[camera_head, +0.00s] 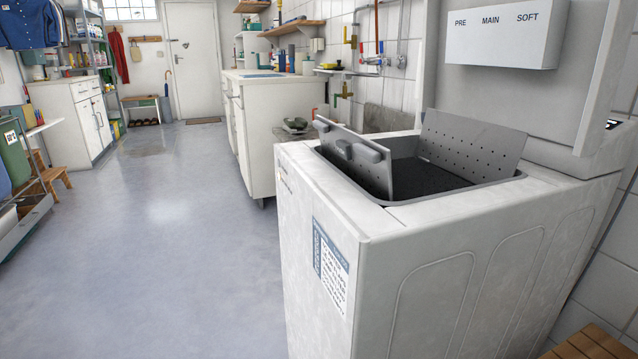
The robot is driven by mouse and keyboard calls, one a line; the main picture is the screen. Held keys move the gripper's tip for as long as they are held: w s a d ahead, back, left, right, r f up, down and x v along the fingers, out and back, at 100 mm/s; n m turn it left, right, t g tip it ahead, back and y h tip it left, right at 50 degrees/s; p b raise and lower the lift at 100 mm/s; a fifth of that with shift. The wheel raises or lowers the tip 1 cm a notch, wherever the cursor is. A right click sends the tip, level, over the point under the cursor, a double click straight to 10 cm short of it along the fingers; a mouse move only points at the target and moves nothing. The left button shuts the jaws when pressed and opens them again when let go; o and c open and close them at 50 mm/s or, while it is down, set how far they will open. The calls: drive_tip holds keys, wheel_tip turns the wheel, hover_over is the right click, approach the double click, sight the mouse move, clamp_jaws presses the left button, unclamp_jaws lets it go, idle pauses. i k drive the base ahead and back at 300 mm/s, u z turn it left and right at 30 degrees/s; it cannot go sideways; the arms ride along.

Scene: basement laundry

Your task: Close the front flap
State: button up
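A white top-loading washing machine (440,250) stands at the right with its lid (490,85) raised. In its top, a dark drum opening (420,172) holds two grey metal flaps, both standing open. The front flap (354,156), on the left and away from the lid, stands up tilted, with a raised latch block near its upper edge. The other flap (470,145), perforated, leans up on the lid side. The drum interior between them is dark. My gripper is not in view.
A white dispenser box (505,35) marked PRE, MAIN, SOFT projects from the lid. A white counter cabinet (265,130) stands behind the machine. A wooden slatted piece (590,345) is at the lower right. The grey floor (170,250) to the left is clear.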

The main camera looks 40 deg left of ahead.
sight(370, 166)
drive_tip(key=k, duration=0.55)
drive_tip(key=z, duration=0.55)
drive_tip(key=i, duration=0.7)
drive_tip(key=u, duration=1.85)
drive_tip(key=k, duration=0.65)
drive_tip(key=u, duration=0.6)
drive_tip(key=i, duration=1.25)
drive_tip(key=z, duration=0.1)
